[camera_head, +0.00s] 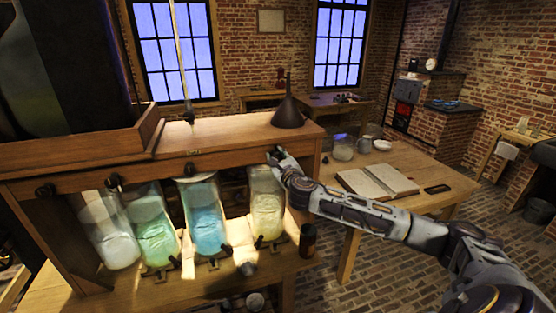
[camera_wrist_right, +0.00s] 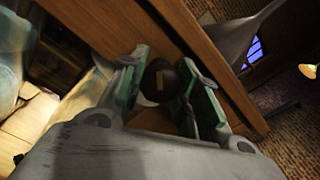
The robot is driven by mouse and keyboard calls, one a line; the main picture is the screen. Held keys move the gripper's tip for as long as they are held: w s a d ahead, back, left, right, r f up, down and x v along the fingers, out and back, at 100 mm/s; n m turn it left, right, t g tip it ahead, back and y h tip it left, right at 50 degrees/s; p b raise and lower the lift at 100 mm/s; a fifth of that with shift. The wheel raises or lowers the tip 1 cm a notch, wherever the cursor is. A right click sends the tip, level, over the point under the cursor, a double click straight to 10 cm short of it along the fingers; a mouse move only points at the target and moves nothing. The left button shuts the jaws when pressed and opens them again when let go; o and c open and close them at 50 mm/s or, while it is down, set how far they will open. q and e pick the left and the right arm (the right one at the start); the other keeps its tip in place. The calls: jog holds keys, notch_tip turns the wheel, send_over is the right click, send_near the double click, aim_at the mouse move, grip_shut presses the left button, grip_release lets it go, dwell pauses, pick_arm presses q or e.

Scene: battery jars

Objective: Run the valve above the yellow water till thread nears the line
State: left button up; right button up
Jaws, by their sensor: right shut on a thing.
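The jar of yellow water (camera_head: 268,206) stands at the right end of a row of glass jars on the wooden bench. My right gripper (camera_head: 277,157) is at the front rail above this jar. In the right wrist view, my right gripper (camera_wrist_right: 164,90) is shut on a dark round valve knob (camera_wrist_right: 161,82), with a green-lined finger on each side of it. The gripper hides the knob in the head view. The thread and the line on the yellow jar are too small to make out. My left gripper is not in view.
Jars of blue (camera_head: 206,220), green (camera_head: 153,230) and whitish (camera_head: 110,232) water stand to the left, below other dark valve knobs. A dark funnel (camera_head: 288,113) sits on the wooden shelf. An open book (camera_head: 377,182) lies on the table to the right.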

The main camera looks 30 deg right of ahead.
jog(key=m+b, duration=0.1)
jog(key=m, duration=0.4)
jog(key=shift+f, duration=0.15)
jog(key=shift+m+b, duration=0.3)
jog(key=shift+m, duration=0.6)
jog(key=shift+m+b, duration=0.4)
jog(key=shift+m, duration=1.3)
jog(key=o, duration=1.2)
jog(key=shift+s, duration=0.15)
jog(key=shift+v, duration=2.4)
